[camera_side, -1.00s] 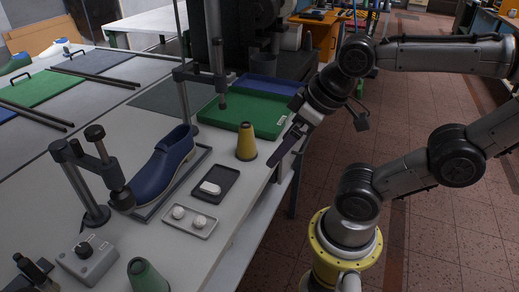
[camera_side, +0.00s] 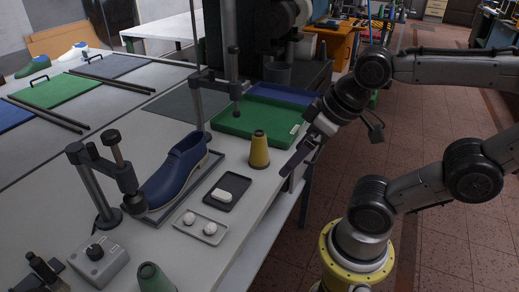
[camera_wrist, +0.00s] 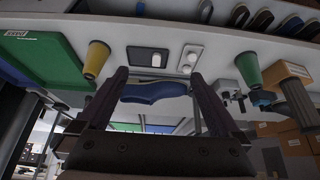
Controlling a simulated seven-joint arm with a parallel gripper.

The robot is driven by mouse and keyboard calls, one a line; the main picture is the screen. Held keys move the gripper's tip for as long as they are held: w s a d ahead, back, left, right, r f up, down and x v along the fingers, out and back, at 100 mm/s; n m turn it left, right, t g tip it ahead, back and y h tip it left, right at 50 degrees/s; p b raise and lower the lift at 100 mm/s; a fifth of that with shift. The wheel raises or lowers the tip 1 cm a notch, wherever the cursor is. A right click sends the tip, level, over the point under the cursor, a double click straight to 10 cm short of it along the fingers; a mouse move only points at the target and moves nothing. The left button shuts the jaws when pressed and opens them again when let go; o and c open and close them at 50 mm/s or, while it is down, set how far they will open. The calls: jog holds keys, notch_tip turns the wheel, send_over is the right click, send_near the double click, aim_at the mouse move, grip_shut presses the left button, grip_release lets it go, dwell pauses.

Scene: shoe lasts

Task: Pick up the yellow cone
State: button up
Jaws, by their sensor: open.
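The yellow cone (camera_side: 259,151) stands upright on the table near its right edge in the side view, narrow dark top up. In the wrist view, which looks upside down, the yellow cone (camera_wrist: 96,59) is at upper left, outside and left of the left finger. My gripper (camera_side: 290,167) is just right of the cone in the side view, over the table's edge, apart from it. In the wrist view my gripper (camera_wrist: 159,76) has its two dark fingers wide apart with nothing held between them.
A green tray (camera_side: 226,124) lies behind the cone. A dark small tray (camera_side: 239,182) with a white piece and a grey tray (camera_side: 181,222) with two round pieces lie in front. A blue shoe (camera_side: 176,176) is left. A green cone (camera_side: 155,278) stands at the near edge.

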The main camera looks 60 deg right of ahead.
dwell(0.4)
jog(key=w+d+r+m, duration=0.1)
jog(key=w+r+m, duration=0.2)
jog(key=w+r, duration=0.15)
jog(key=m+g, duration=0.6)
jog(key=m, duration=0.2)
send_over(259, 149)
jog(key=w+d, duration=0.1)
jog(key=d, duration=0.2)
notch_tip(259, 149, down, 9)
jog(key=f, duration=1.3)
jog(key=shift+a, duration=0.35)
